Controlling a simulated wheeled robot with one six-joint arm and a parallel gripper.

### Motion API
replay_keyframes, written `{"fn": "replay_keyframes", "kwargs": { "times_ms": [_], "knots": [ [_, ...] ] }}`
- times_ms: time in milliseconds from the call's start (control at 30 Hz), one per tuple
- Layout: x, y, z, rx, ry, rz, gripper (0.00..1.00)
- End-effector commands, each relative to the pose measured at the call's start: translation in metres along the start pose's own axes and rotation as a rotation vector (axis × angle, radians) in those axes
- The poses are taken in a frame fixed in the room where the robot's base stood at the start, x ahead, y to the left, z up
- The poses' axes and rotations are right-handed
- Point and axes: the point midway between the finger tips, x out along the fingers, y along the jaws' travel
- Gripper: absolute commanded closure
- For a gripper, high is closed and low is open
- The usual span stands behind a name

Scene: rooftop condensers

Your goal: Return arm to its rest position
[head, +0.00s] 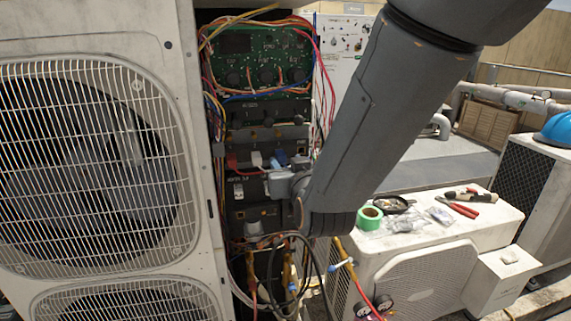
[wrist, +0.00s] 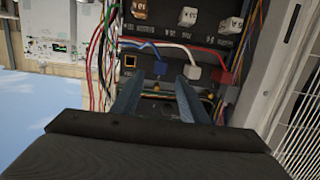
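My gripper (wrist: 158,82) shows in the wrist view with its two fingers spread apart and nothing visible between them. It points into the open electrical bay (wrist: 160,43) of a condenser, close to a panel with red, white and blue plugs. In the head view my arm comes down from the upper right and bends at the elbow in front of the bay. The wrist end (head: 283,184) is at the bay, beside the plugs; the fingertips cannot be made out there. Whether the fingers touch the panel cannot be told.
A large condenser (head: 195,200) with fan grilles stands left of the bay. Loose wires (head: 325,75) and a black hose (head: 310,262) hang near the arm. A low white unit (head: 385,262) at right carries green tape (head: 369,217), pliers (head: 455,207) and small parts. Open roof lies behind.

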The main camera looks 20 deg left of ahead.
Motion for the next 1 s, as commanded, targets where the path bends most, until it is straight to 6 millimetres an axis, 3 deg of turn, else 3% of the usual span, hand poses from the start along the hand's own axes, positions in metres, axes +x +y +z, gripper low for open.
{"fn": "replay_keyframes", "kwargs": {
  "times_ms": [200,300,367,533,667,800,1000],
  "knots": [
    [-0.008,0.001,0.000,0.001,-0.001,0.001,0.60],
    [-0.009,0.012,0.007,0.004,-0.031,0.013,0.60],
    [-0.011,0.029,0.017,0.009,-0.080,0.031,0.60],
    [-0.040,0.109,0.071,0.053,-0.332,0.120,0.60],
    [-0.088,0.169,0.119,0.115,-0.563,0.200,0.60],
    [-0.158,0.218,0.164,0.204,-0.807,0.281,0.60],
    [-0.261,0.251,0.207,0.339,-1.099,0.373,0.60]
  ]
}}
